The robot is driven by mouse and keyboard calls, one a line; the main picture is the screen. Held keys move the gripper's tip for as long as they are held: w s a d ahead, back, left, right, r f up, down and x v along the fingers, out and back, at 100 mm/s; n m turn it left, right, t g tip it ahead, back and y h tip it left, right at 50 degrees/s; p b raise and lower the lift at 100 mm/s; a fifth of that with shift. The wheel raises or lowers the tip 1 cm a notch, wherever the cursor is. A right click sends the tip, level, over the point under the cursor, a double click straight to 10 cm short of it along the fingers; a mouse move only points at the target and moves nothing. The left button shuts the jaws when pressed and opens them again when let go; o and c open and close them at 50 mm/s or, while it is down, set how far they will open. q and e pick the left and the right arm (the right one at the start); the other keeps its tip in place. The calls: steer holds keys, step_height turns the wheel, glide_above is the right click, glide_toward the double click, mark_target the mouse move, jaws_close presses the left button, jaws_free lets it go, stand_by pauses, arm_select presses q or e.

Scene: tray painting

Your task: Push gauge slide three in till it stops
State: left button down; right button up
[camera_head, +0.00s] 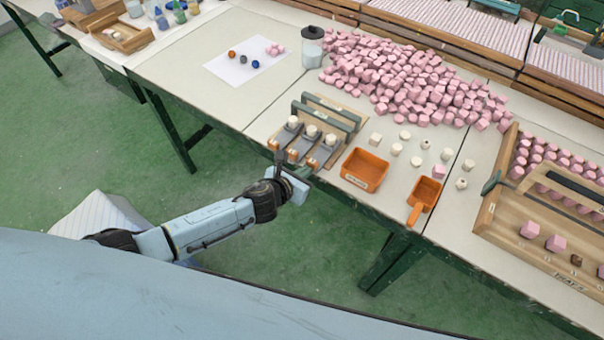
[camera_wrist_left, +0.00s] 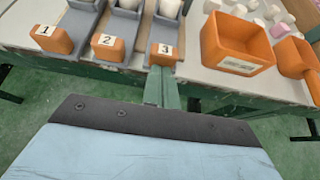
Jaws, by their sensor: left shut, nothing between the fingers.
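The gauge stands near the table's front edge, with three grey slides side by side, each carrying a pale cylindrical piece. Gauge slide three (camera_head: 324,151) is the rightmost, and its orange front block marked 3 shows in the left wrist view (camera_wrist_left: 163,54). Slides two (camera_wrist_left: 107,46) and one (camera_wrist_left: 53,39) are to its left. My left gripper (camera_head: 305,172) is shut and empty in front of slide three; in the left wrist view its green fingers (camera_wrist_left: 163,82) are just below the block. I cannot tell whether they touch it. My right gripper is out of view.
An orange bin (camera_head: 365,169) stands close to the right of the gauge, with an orange scoop (camera_head: 424,197) farther right. Several pale pieces lie behind them. A pink heap (camera_head: 400,80) covers the table behind.

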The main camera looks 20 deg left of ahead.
arm_select(q)
steer(key=shift+w, duration=0.1)
stand_by(0.3)
steer(key=shift+w+d, duration=0.25)
steer(key=shift+w, duration=0.35)
steer(key=shift+w+d, duration=0.2)
steer(key=shift+w, duration=0.35)
steer(key=shift+w+d+b, duration=0.3)
steer(key=shift+w+b, duration=0.05)
steer(key=shift+w, duration=0.45)
steer(key=shift+w+d+b, duration=0.3)
steer(key=shift+w, duration=0.45)
steer(key=shift+w+d+b, duration=0.3)
steer(key=shift+w+b, duration=0.05)
steer(key=shift+w, duration=0.45)
steer(key=shift+s+a+p, duration=0.3)
steer(key=shift+s+p, duration=0.05)
steer(key=shift+s, duration=0.45)
steer(key=shift+s+a+p, duration=0.3)
steer(key=shift+s+p, duration=0.05)
steer(key=shift+s, duration=0.4)
steer(key=shift+s+a+p, duration=0.3)
steer(key=shift+s+p, duration=0.05)
steer(key=shift+s, duration=0.45)
